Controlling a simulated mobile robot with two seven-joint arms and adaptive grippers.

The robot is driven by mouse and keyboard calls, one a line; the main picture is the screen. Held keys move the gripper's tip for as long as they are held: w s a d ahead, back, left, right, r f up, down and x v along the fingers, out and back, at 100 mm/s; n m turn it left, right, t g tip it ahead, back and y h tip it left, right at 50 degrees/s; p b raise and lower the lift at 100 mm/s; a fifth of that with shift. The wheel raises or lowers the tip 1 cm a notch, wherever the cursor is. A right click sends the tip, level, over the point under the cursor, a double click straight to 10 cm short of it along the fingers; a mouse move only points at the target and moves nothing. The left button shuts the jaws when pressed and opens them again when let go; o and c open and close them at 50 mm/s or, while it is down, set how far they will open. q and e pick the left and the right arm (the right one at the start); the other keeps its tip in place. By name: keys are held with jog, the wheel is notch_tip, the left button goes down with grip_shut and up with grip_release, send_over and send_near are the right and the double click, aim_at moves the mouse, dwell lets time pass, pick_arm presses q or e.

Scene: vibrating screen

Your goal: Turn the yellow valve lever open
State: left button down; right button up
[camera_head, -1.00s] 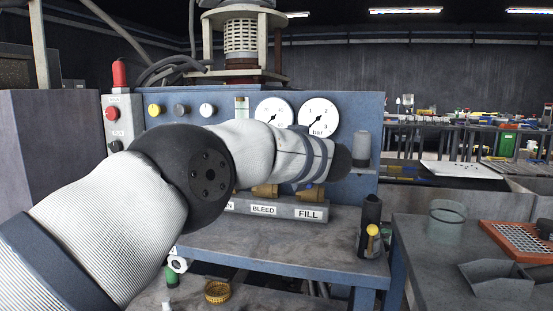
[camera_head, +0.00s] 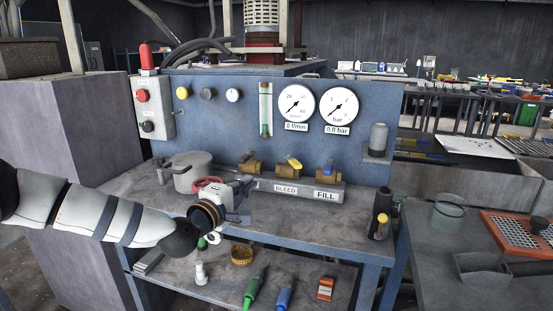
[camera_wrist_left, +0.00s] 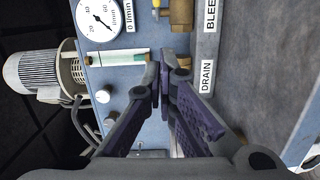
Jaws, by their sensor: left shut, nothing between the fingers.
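The yellow valve lever (camera_head: 294,162) sits on the middle brass valve, above the BLEED label (camera_head: 285,189). My left gripper (camera_head: 243,198) is shut and empty, in front of the left end of the label block, to the left of and below the yellow lever and apart from it. In the left wrist view the shut fingertips (camera_wrist_left: 161,78) are beside the DRAIN label (camera_wrist_left: 207,77). A brass valve (camera_wrist_left: 180,12) with a bit of yellow shows at the top edge there. The left valve (camera_head: 250,166) shows just behind my gripper. My right gripper is not in view.
A blue-levered valve (camera_head: 328,173) stands right of the yellow one, above the FILL label (camera_head: 325,195). A grey pot (camera_head: 190,172) and a red handwheel (camera_head: 208,183) are left of my gripper. Two gauges (camera_head: 297,104) hang above.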

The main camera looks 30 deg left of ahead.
pick_arm(q)
jog(key=b, duration=0.2)
send_near(293, 162)
jog(key=w+a, duration=0.4)
jog(key=a, duration=0.2)
jog(key=w+d, duration=0.2)
jog(key=d, duration=0.1)
jog(key=shift+w+f, duration=0.25)
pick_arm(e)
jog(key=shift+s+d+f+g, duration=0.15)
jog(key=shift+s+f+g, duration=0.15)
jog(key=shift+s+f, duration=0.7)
pick_arm(q)
jog(key=shift+d, duration=0.1)
jog(key=shift+d+n+y, duration=0.15)
jog(key=shift+n+y, duration=0.25)
jog(key=shift+n, duration=0.1)
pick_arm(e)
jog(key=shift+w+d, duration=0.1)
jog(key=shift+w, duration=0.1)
